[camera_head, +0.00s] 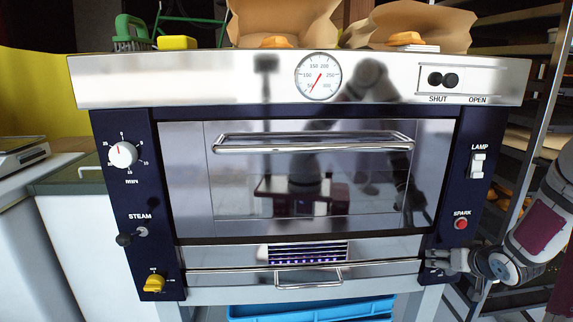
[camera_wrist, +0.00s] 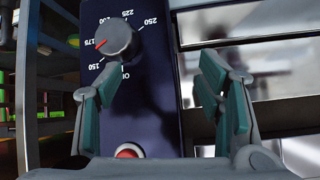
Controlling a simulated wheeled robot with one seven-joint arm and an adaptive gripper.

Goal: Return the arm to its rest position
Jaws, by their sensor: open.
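My gripper (camera_head: 440,264) is at the oven's lower right front in the head view, with my arm coming in from the right edge. In the wrist view my gripper (camera_wrist: 150,88) has its two fingers spread wide with nothing held. A grey temperature knob (camera_wrist: 114,38) with a red pointer is ahead of the fingers, its pointer near 175. The fingers look apart from it. In the head view my gripper covers this knob. A red button (camera_wrist: 129,151) shows low between the fingers; it is the SPARK button (camera_head: 461,223) in the head view.
The oven (camera_head: 135,185) fills the middle, its door (camera_head: 310,185) shut. A drawer with a handle (camera_head: 308,277) is below, and a blue crate (camera_head: 310,312) under it. A metal rack (camera_head: 540,110) stands close at the right. Paper bags (camera_head: 275,20) and a yellow sponge (camera_head: 177,43) are on top.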

